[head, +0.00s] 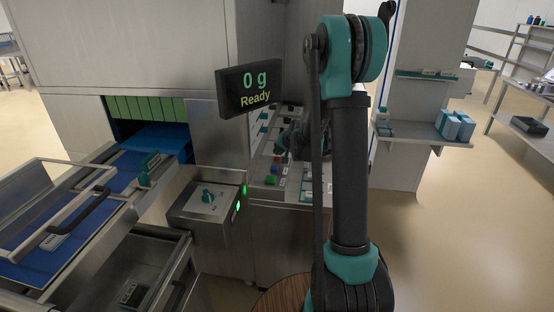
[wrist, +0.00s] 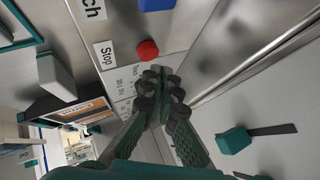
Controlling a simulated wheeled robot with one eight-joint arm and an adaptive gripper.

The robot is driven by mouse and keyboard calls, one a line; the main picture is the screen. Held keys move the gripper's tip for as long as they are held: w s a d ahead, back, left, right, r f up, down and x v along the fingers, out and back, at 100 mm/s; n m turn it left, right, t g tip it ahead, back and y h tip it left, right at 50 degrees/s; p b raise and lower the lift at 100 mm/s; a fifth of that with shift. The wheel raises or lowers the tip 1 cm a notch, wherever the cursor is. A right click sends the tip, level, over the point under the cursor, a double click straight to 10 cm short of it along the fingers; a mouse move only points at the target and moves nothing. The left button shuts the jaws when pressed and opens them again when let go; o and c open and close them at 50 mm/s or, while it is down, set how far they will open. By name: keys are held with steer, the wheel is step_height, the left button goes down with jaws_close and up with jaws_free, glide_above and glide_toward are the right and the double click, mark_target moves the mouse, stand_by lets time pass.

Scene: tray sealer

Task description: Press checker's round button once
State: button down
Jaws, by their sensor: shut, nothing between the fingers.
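A display (head: 248,88) reads "0 g" and "Ready". Below it is a sloped control panel (head: 262,192) with several coloured buttons. A round red button (wrist: 147,50) with a "Stop" label beside it shows in the wrist view. Part of a blue button (wrist: 157,4) shows at the top edge there. My gripper (wrist: 160,78) is shut and empty, its fingertips appearing just below the red button in the picture. I cannot tell whether they touch the panel. In the head view my gripper (head: 284,148) is dark and partly hidden by my arm. Which button is the checker's is not clear.
A metal box with a teal knob (head: 207,195) and green lights stands left of the panel. Farther left are a blue conveyor (head: 75,228) and an open metal drawer (head: 130,268). A shelf with blue boxes (head: 456,126) is at the right.

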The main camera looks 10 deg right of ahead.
mark_target(278, 159)
steer(key=shift+f, duration=0.1)
stand_by(0.7)
steer(key=shift+f, duration=0.3)
steer(key=shift+f, duration=0.5)
stand_by(0.7)
steer(key=shift+r, duration=0.9)
steer(key=shift+r, duration=2.5)
